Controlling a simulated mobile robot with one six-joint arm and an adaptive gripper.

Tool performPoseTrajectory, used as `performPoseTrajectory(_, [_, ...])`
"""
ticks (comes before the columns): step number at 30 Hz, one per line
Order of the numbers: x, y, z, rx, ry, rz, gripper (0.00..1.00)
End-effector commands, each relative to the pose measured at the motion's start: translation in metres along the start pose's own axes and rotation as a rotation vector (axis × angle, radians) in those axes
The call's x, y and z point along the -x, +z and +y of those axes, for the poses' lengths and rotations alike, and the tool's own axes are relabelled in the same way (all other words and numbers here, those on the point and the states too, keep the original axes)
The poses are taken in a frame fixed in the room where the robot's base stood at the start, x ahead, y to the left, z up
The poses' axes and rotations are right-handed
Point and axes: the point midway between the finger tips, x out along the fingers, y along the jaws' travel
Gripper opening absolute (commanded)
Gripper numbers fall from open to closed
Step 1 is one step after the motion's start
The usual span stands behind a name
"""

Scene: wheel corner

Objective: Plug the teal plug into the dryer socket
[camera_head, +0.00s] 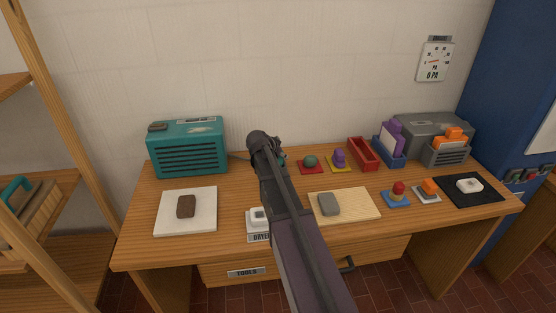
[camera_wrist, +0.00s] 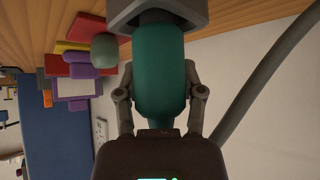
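The teal plug (camera_wrist: 160,92) stands upright in the middle of the wrist view, between the two fingers of my gripper (camera_wrist: 159,74). The fingers press on its sides, so my gripper is shut on it. Its upper end meets a grey block (camera_wrist: 155,14); I cannot tell whether this is part of the plug or a separate holder. In the head view my arm hides the gripper and most of the plug. The dryer socket (camera_head: 256,215) is a small white piece with a DRYER label on the desk, left of my arm and partly hidden by it.
A teal vented box (camera_head: 188,148) stands at the back left of the desk. A white board (camera_head: 170,219) with a brown block is left of the socket. A wooden board (camera_head: 359,204) with a grey block is right of my arm. A grey cable (camera_wrist: 262,78) curves beside my gripper.

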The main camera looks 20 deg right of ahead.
Motion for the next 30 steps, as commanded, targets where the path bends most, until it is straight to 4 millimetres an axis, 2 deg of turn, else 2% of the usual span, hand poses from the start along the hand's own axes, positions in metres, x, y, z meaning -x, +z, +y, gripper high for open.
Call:
performPoseTrajectory(1, [0.0,0.0,0.0,0.0,0.0,-0.001,0.08])
performPoseTrajectory(2, [0.0,0.0,0.0,0.0,0.0,-0.001,0.01])
performPoseTrajectory(17, [0.002,-0.002,0.0,0.0,0.0,-0.001,0.0])
performPoseTrajectory(30, [0.022,-0.022,0.0,0.0,0.0,0.0,0.0])
